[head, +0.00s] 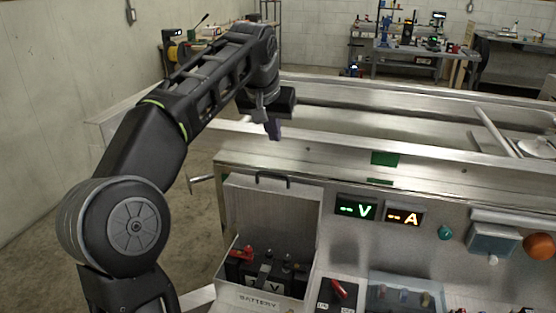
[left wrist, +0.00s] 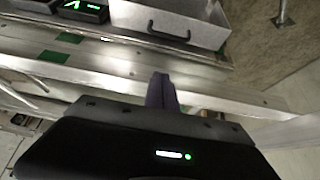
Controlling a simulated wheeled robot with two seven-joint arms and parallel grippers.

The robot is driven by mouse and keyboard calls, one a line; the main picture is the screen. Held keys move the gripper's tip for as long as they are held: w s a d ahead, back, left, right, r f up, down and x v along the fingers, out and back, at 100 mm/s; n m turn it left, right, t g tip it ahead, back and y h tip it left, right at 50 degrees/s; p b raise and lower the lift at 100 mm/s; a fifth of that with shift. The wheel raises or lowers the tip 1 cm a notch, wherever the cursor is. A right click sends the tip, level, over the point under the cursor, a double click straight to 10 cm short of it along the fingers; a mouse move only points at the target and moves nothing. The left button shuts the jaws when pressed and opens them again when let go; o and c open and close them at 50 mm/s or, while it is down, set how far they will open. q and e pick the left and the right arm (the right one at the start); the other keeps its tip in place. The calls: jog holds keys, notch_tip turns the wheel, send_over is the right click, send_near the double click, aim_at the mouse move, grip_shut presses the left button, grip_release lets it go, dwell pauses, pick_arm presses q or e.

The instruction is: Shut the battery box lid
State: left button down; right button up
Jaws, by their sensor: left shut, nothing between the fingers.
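The battery box lid (head: 270,215) stands open and upright at the back of the battery box (head: 262,303). A dark handle (head: 272,180) is at the lid's top edge. A black battery (head: 262,275) with a red terminal cover sits in the open box. My left gripper (head: 274,130) is shut and empty, above and behind the lid, over the trailer's rail, apart from the handle. In the left wrist view the lid (left wrist: 185,12) and its handle show at the top, beyond my shut fingers (left wrist: 161,90). My right gripper is not in view.
Right of the box, the metal panel carries a green V display (head: 355,208), an orange A display (head: 404,214), a green knob (head: 445,232) and an orange dome (head: 538,246). A clear-covered switch box (head: 405,293) stands below. Bare floor lies left of the trailer.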

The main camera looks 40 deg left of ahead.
pick_arm(q)
send_over(275, 184)
jog(key=w, duration=0.1)
jog(key=f, duration=0.9)
jog(key=shift+a, duration=0.2)
jog(key=shift+s+d+f, duration=0.2)
jog(key=shift+s, duration=0.25)
